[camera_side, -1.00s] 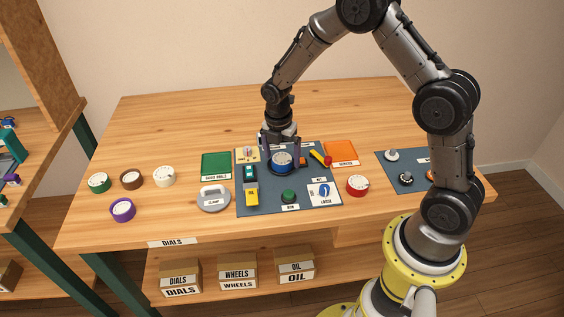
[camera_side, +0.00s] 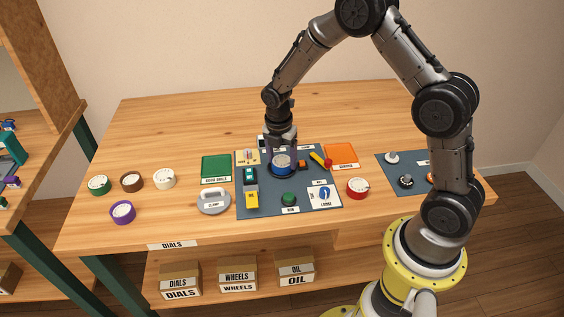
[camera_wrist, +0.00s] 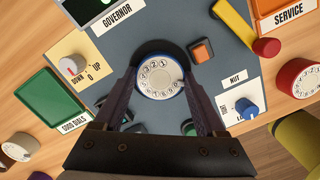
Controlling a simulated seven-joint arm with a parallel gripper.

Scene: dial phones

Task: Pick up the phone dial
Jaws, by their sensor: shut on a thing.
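A blue phone dial with a white numbered face (camera_side: 282,161) sits on the dark grey mat (camera_side: 262,206), within a dark round seat. It shows in the wrist view (camera_wrist: 160,77) between my fingers. My gripper (camera_side: 282,157) points down over it, its fingers low on either side. In the wrist view my gripper (camera_wrist: 160,88) has one finger at each side of the dial, shut on it. The dial is level and seems to be still at mat height. Its lower sides are partly hidden by the fingers.
Green (camera_side: 216,168) and orange (camera_side: 341,153) trays flank the mat. A red dial (camera_side: 357,188) stands to the right; green, brown, white and purple (camera_side: 122,212) dials stand at left.

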